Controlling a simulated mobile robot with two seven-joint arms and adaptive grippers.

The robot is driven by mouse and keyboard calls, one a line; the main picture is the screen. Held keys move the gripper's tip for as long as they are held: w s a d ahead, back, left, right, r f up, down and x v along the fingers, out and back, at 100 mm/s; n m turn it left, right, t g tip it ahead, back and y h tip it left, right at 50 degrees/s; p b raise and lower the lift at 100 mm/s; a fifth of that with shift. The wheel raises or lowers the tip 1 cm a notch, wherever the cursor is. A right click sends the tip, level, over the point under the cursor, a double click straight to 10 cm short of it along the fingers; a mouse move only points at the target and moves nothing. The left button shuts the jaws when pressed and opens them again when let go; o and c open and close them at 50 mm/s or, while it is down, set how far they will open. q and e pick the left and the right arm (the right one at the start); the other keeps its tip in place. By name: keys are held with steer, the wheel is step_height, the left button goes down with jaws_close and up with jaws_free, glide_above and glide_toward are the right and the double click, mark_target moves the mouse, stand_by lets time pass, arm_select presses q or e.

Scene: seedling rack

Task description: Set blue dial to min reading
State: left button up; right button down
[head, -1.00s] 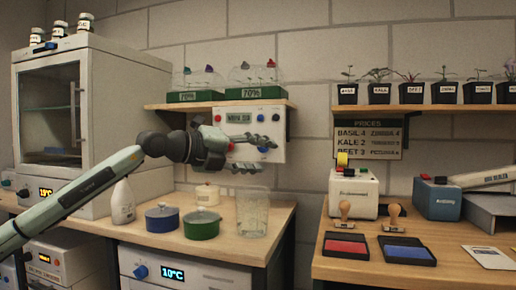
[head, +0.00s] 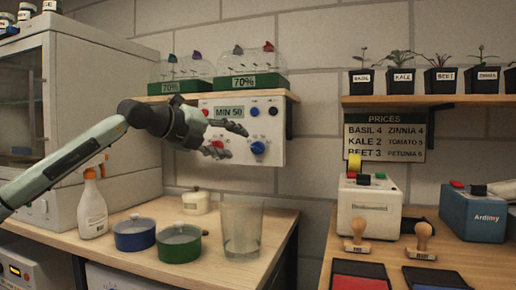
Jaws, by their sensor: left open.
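A white control panel (head: 285,155) hangs on the wall under the shelf. Its display (head: 229,112) reads "MIN 50". A blue dial (head: 258,148) sits on the panel's lower middle, with a red knob (head: 217,144) to its left, partly behind my gripper. My left gripper (head: 236,140) is open and empty, its fingers pointing right in front of the panel, just left of the blue dial in the picture. I cannot tell whether it touches anything. My right gripper is out of view.
Below, the bench holds a spray bottle (head: 92,205), a blue pot (head: 134,234), a green pot (head: 179,244), a white jar (head: 196,201) and a clear beaker (head: 242,226). The shelf (head: 293,97) above carries domed trays. A white cabinet (head: 110,120) stands left.

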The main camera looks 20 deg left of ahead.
mark_target(252, 147)
arm_select(q)
steer(key=p+x, duration=0.1)
steer(key=x, duration=0.5)
steer(key=shift+d+r, duration=0.15)
steer(key=shift+r, duration=0.05)
steer(key=shift+w+d+f+p, duration=0.2)
steer(key=shift+w+p, duration=0.1)
steer(key=shift+w, duration=0.2)
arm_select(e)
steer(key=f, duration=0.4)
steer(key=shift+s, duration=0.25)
arm_select(q)
jaws_close()
